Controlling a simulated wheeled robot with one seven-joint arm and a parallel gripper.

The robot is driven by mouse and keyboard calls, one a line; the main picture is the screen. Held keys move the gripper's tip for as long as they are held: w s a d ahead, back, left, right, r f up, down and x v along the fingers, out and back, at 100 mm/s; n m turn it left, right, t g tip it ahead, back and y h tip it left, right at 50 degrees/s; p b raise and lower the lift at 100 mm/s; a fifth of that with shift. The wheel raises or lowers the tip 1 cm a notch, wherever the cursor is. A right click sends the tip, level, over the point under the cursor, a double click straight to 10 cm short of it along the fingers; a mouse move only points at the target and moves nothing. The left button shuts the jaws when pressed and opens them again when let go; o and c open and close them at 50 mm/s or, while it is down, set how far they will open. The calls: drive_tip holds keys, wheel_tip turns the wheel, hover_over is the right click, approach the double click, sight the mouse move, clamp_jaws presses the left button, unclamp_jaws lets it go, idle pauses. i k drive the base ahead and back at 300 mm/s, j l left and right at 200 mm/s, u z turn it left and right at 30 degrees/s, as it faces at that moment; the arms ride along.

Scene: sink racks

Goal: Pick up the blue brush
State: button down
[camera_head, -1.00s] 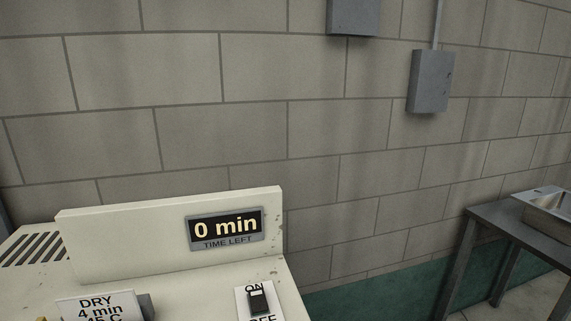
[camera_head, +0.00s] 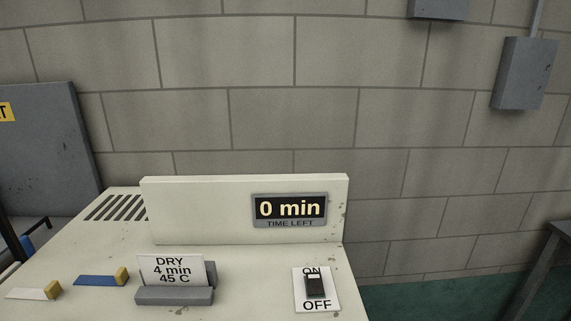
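A blue item with a yellow block-like end (camera_head: 96,281), which looks like the blue brush, lies on the cream machine top (camera_head: 235,290) at the lower left. Its blue part points left and its yellow end is at the right. A similar white item with a yellow end (camera_head: 33,292) lies to its left, nearer the picture's left edge. My gripper is not in view.
A card reading DRY 4 min 45 C (camera_head: 171,269) stands in a grey holder right of the blue item. Farther right are an ON/OFF switch (camera_head: 315,286) and a "0 min" display (camera_head: 290,208). A grey panel (camera_head: 45,150) stands at left.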

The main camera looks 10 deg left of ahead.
sight(27, 244)
drive_tip(key=u, duration=1.7)
